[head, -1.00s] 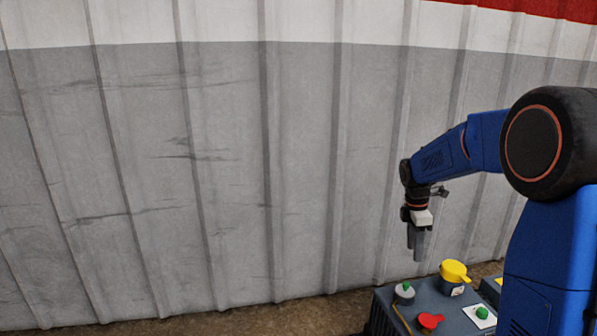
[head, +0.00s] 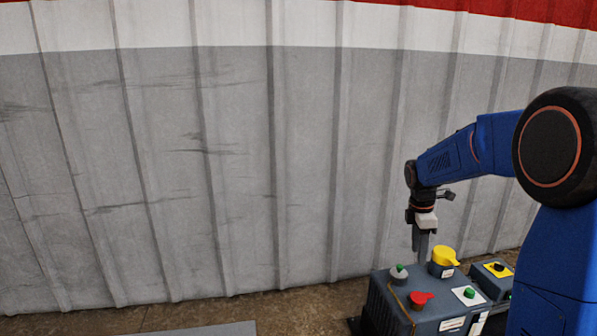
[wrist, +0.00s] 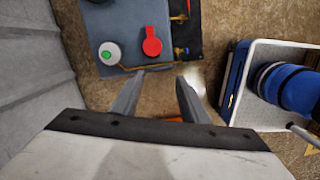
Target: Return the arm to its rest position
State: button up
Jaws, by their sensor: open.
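My gripper (head: 420,246) hangs from my blue arm at the right of the head view, fingers pointing down. In the head view it is over the far left edge of a grey machine, above its top. In the wrist view my gripper (wrist: 158,82) shows two grey fingers spread apart with nothing between them. My arm is bent, reaching left from its shoulder at the right edge.
The grey machine (head: 385,310) carries a yellow-capped part (head: 444,256), a red lever (head: 420,298), a grey knob with a green top (head: 399,272) and a green button (head: 469,293). A corrugated wall (head: 235,170) stands behind. Brown floor (head: 310,302) lies at left.

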jog(key=s+a+r+m+t, duration=0.1)
jog(key=s+a+r+m, duration=0.25)
jog(key=s, duration=0.65)
jog(key=s+a+r+m+t, duration=0.15)
jog(key=s+r+m, duration=0.35)
jog(key=s, duration=0.5)
jog(key=s+a+f+m+t+y, duration=0.1)
jog(key=s+m, duration=0.7)
jog(key=s, duration=0.8)
notch_tip(320, 180, down, 2)
jog(key=shift+s+a+t, duration=0.3)
jog(key=shift+a+t, duration=0.35)
jog(key=shift+a, duration=0.45)
